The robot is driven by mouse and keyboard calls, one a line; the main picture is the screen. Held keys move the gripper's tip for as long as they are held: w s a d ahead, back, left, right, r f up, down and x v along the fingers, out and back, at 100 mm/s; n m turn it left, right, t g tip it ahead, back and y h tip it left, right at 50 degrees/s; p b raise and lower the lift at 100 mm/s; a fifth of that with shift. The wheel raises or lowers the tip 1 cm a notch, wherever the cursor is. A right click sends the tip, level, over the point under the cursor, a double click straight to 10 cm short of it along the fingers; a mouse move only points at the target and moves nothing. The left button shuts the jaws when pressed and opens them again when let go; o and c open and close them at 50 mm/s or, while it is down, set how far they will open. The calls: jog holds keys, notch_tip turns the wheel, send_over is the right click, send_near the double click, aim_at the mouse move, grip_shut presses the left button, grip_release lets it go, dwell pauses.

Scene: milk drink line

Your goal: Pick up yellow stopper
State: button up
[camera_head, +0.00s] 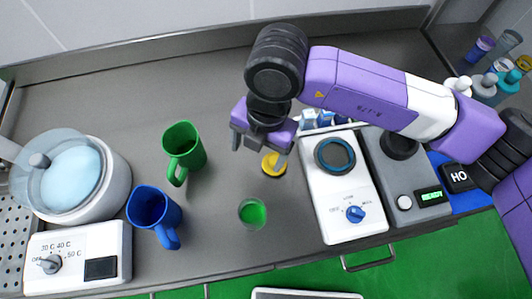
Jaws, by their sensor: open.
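The yellow stopper (272,165) stands on the grey worktop, left of the white dial device. My gripper (258,150) is above it, pointing down with its fingers apart. The right finger is close to the stopper's upper right side. The left finger is up and to the left of it. I cannot tell whether either finger touches the stopper. Nothing shows between the fingers other than the stopper's top below.
A green mug (183,150), a blue mug (154,212) and a glass of green liquid (252,212) stand nearby. The white dial device (340,185) is close on the right. A heated pot (75,180) is far left. Bottles (497,75) stand at the right.

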aim_at(275, 160)
jog(key=d+m, duration=0.1)
jog(key=w+d, duration=0.1)
jog(key=w+d+m+h, duration=0.1)
jog(key=shift+d+f+m+t, duration=0.2)
jog(key=shift+m+t, duration=0.1)
jog(key=shift+t, duration=0.1)
jog(key=shift+s+d+m, duration=0.1)
jog(key=shift+d+m, duration=0.1)
jog(key=shift+m, duration=0.1)
jog(key=shift+f+p, duration=0.8)
jog(key=shift+f, duration=3.1)
jog(key=shift+c, duration=0.2)
jog(key=c, duration=1.6)
